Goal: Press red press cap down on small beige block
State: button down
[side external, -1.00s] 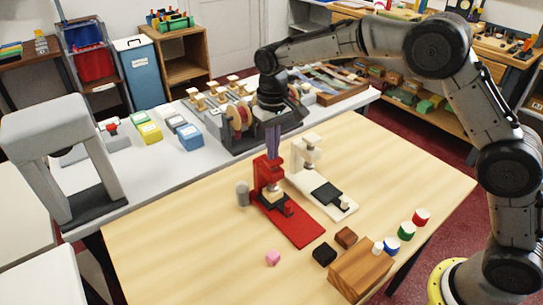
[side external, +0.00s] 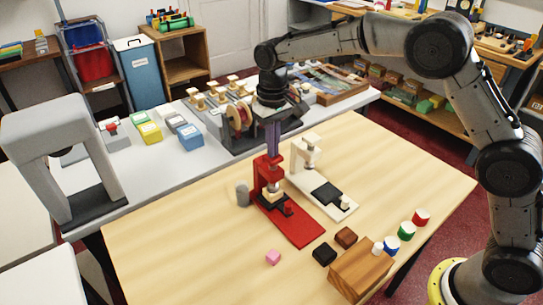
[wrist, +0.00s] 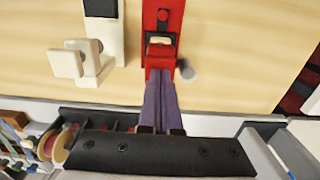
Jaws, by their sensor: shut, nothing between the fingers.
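The red press (side external: 300,232) stands on the wooden table, with its upright head at the back end of its long base. It also shows at the top of the wrist view (wrist: 162,30). The small beige block (side external: 272,195) sits under the press head and shows partly in the wrist view (wrist: 160,40). My gripper (side external: 272,154) is shut and empty, its purple fingers pointing down at the top of the red press cap. In the wrist view the fingertips (wrist: 160,82) meet the red head; whether they touch the cap I cannot tell.
A white press (side external: 308,155) stands close beside the red one. A grey cylinder (side external: 242,194) is left of it.

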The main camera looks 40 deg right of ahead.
jog(key=shift+r, duration=3.25)
jog(key=shift+d+r, duration=0.15)
jog(key=s+d+r+m+t, duration=0.1)
jog(key=s+d+r, duration=0.25)
jog(key=r, duration=0.25)
jog(key=s+d+r+t, duration=0.2)
jog(key=s+r, duration=0.3)
jog(key=r, duration=0.1)
jog(key=s+d+r+t, duration=0.1)
jog(key=s+d, duration=0.1)
jog(key=s, duration=0.5)
jog(key=s+d+r, duration=0.1)
jog(key=s+d, duration=0.2)
jog(key=s, duration=0.3)
jog(key=s+d+f+n+t, duration=0.1)
jog(key=s+f, duration=1)
jog(key=shift+s+f+t, duration=0.3)
jog(key=shift+f, duration=0.05)
